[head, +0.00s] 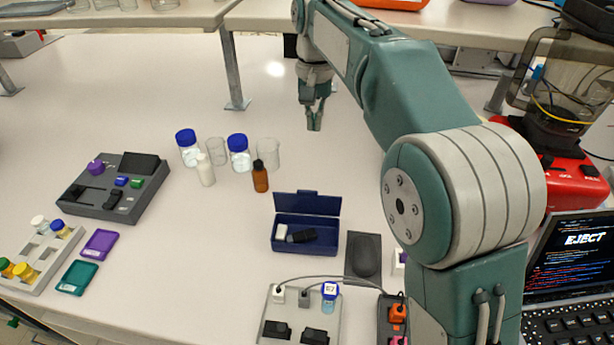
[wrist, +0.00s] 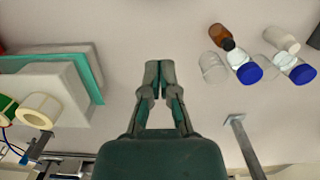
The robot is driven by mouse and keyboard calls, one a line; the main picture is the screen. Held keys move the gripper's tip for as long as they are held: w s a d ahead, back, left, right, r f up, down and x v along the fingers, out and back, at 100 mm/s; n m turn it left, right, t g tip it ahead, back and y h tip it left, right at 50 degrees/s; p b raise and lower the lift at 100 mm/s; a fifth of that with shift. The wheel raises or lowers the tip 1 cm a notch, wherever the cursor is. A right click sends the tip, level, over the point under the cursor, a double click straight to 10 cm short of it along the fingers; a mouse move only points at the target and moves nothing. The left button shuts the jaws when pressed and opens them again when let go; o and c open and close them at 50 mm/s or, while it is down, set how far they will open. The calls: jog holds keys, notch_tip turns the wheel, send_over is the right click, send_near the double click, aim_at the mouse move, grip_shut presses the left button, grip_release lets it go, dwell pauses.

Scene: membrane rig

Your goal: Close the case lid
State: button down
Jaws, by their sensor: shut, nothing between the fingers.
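A white item (head: 281,231) and a black item (head: 301,236) lie inside. My gripper (head: 314,128) is beyond the case, towards the back of the bench and well apart from it. Its fingers are shut and empty; the closed tips also show in the wrist view (wrist: 159,64). The case is not in the wrist view.
A brown bottle (head: 260,177), blue-capped jars (head: 239,153) and clear beakers (head: 268,153) stand beyond the case to the left. A dark tray (head: 363,257) lies to its right. A power strip (head: 301,317) with cables is in front. A shelf post (head: 234,75) stands behind.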

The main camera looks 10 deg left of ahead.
jog(key=a, duration=0.1)
send_over(307, 203)
jog(key=w, duration=0.2)
jog(key=shift+f, duration=5.4)
jog(key=shift+s+a, duration=0.1)
